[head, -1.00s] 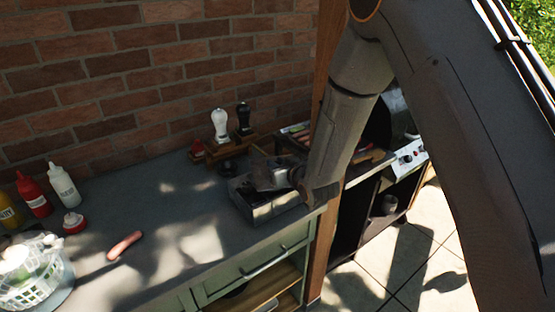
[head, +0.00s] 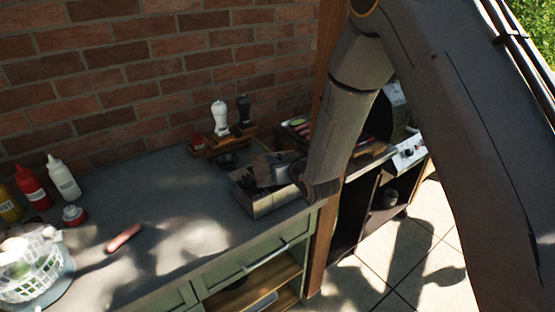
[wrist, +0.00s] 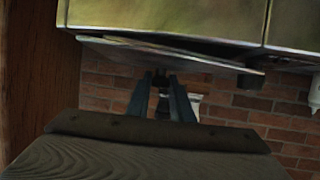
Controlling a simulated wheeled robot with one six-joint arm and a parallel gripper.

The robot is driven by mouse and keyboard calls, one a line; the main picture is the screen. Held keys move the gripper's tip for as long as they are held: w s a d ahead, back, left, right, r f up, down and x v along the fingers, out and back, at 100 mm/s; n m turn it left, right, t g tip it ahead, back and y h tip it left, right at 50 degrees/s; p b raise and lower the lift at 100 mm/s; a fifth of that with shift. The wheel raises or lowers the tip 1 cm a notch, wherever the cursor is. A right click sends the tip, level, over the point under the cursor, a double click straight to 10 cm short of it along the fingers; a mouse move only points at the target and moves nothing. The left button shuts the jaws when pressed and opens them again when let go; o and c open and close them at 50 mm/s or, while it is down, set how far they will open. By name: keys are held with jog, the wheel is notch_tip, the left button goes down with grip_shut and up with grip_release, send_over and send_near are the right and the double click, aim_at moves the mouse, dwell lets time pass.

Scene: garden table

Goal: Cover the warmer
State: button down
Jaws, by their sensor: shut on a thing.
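The warmer (head: 273,206) is an open-topped metal box at the right end of the grey counter. It also shows as a yellowish metal wall in the wrist view (wrist: 170,18). A thin grey lid (head: 262,168) is tilted over the warmer; its plate edge shows beside the metal wall in the wrist view (wrist: 200,56). My gripper (wrist: 161,80) is shut on the lid, apparently at a dark handle between the fingers. In the head view, my gripper (head: 289,177) is at the warmer's right side, partly hidden by my wrist. Whether lid and rim touch is unclear.
White and black mills (head: 220,118) stand on a wooden rack behind the warmer. A wooden post (head: 324,245) and a grill (head: 410,150) are to the right. Sauce bottles (head: 62,178), a sausage-like item (head: 123,238) and a white basket (head: 35,270) are left. The counter's middle is clear.

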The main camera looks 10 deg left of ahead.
jog(key=shift+f, duration=0.25)
jog(key=c, duration=1.5)
grip_release()
jog(key=b+v, duration=0.3)
jog(key=v, duration=0.4)
jog(key=shift+s+d, duration=0.1)
jog(key=shift+s+d+r, duration=0.1)
jog(key=shift+d+r, duration=0.05)
jog(key=shift+d, duration=0.1)
jog(key=s+d+m+g+h, duration=0.2)
jog(key=s+d+h, duration=0.15)
jog(key=d, duration=0.85)
jog(key=s+d+m+g+h, duration=0.2)
jog(key=d+m+h, duration=0.15)
jog(key=d, duration=0.75)
jog(key=s+d+r+m+g+h, duration=0.2)
jog(key=s+d+g, duration=0.2)
jog(key=s+d, duration=0.75)
jog(key=shift+g, duration=0.8)
jog(key=f+b, duration=0.2)
jog(key=s+a+f+b, duration=0.1)
jog(key=f+b, duration=0.1)
jog(key=f, duration=0.1)
jog(key=s+f+b, duration=0.1)
jog(key=f+b, duration=0.1)
jog(key=shift+s+a+f, duration=0.15)
jog(key=shift+a+f, duration=0.1)
jog(key=shift+f, duration=0.05)
